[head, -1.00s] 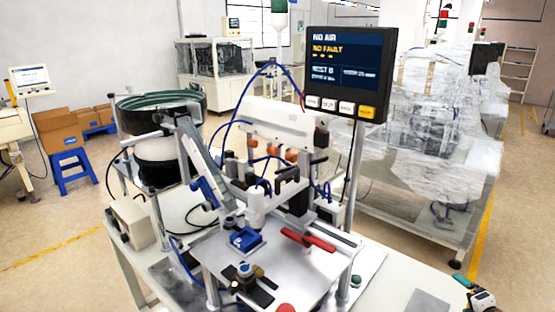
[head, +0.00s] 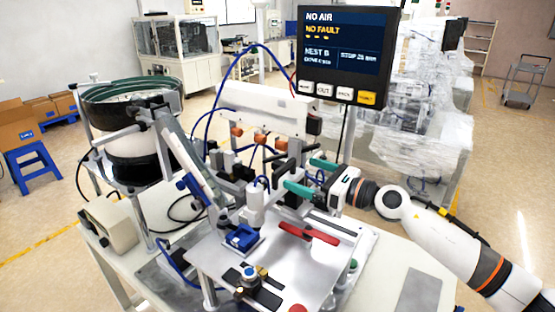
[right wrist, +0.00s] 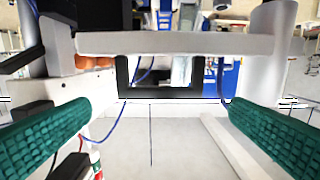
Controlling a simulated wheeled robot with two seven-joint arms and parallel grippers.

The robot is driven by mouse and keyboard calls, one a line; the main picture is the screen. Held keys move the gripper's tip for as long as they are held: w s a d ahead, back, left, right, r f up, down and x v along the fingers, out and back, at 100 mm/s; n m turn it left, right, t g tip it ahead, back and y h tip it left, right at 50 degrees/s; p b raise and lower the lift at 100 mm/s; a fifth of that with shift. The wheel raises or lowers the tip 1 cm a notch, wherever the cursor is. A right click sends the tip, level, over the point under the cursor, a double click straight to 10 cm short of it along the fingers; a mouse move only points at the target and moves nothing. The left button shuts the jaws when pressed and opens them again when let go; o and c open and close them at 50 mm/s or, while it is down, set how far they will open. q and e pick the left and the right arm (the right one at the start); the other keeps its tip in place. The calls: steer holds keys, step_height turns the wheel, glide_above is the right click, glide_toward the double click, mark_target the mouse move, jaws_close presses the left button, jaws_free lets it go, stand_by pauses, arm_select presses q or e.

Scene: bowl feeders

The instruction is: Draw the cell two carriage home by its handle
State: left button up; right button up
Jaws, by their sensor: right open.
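A black U-shaped handle (right wrist: 170,94) is in the middle of the right wrist view, below a pale crossbar. My right gripper (head: 311,176) is open, with teal fingers pointing left at the carriage side of the machine. In the right wrist view its fingers (right wrist: 160,104) stand wide apart on either side of the handle, with gaps on both sides. I cannot tell how far in front of the handle the fingertips are. In the head view the fingers partly cover the black carriage parts. My left gripper is not in view.
A red lever (head: 308,232) and a blue nest block (head: 241,237) are on the metal plate. A display (head: 345,50) reading "NO AIR" and "NO FAULT" stands above my right gripper. A bowl feeder (head: 130,90) is at the left. The table's front right is mostly clear.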

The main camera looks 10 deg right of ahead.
mark_target(287, 167)
steer(key=p+x, duration=0.1)
steer(key=x, duration=0.6)
steer(key=shift+p, duration=0.3)
steer(key=shift+w+a+f, duration=0.1)
steer(key=shift+w+a, duration=0.45)
